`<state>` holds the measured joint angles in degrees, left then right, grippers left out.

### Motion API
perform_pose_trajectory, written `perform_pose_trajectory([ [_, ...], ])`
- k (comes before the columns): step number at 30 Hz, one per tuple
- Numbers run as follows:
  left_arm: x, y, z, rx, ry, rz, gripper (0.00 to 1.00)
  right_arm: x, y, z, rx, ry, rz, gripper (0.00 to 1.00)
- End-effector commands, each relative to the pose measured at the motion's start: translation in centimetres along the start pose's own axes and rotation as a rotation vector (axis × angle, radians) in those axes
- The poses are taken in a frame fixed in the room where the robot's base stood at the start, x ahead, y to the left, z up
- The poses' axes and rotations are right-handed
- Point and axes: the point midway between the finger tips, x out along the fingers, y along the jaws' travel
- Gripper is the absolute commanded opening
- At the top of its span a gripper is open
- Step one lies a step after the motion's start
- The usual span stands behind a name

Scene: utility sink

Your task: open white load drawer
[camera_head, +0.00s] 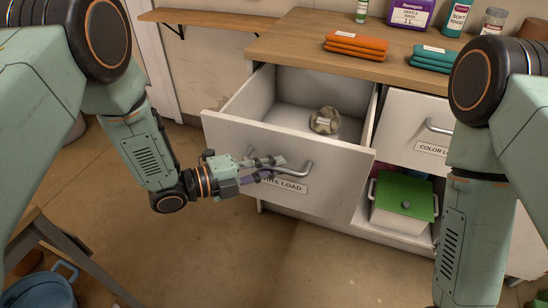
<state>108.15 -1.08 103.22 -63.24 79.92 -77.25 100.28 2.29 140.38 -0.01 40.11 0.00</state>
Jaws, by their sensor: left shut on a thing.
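The white load drawer (335,200) is pulled well out of the wooden-topped cabinet. Its label reads "…TE LOAD", the first letters hidden behind my gripper. A bundled pale item (325,120) with a small tag lies inside toward the right; the rest of the visible drawer floor is bare. My left gripper (272,168) is at the drawer front, shut on the metal bar handle (300,170) near its left part. My right arm hangs down at the right, and its gripper is out of the picture.
A closed color load drawer (408,125) is to the right. Below sits a white bin with a green lid (404,198). Folded orange towels (356,45), teal towels and bottles stand on the counter. A blue bucket (45,288) is at lower left. The floor before the drawer is clear.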

Motion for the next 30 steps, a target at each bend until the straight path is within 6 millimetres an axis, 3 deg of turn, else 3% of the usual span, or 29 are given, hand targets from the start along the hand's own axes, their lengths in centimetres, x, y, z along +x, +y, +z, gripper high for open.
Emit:
perform_pose_trajectory([
  [23, -0.94, 0.07, -0.85, 0.004, 0.000, -0.005, 0.00, -0.55, 0.00, 0.01, 0.000, 0.000, 0.000, 0.40],
  [24, -0.95, 0.07, -0.86, 0.004, 0.000, -0.005, 0.15, -0.55, 0.00, 0.01, 0.000, 0.000, 0.000, 0.40],
  [30, -1.03, 0.12, -0.95, 0.003, 0.000, -0.004, 0.32, -0.55, 0.00, 0.01, 0.000, 0.000, 0.000, 0.40],
])
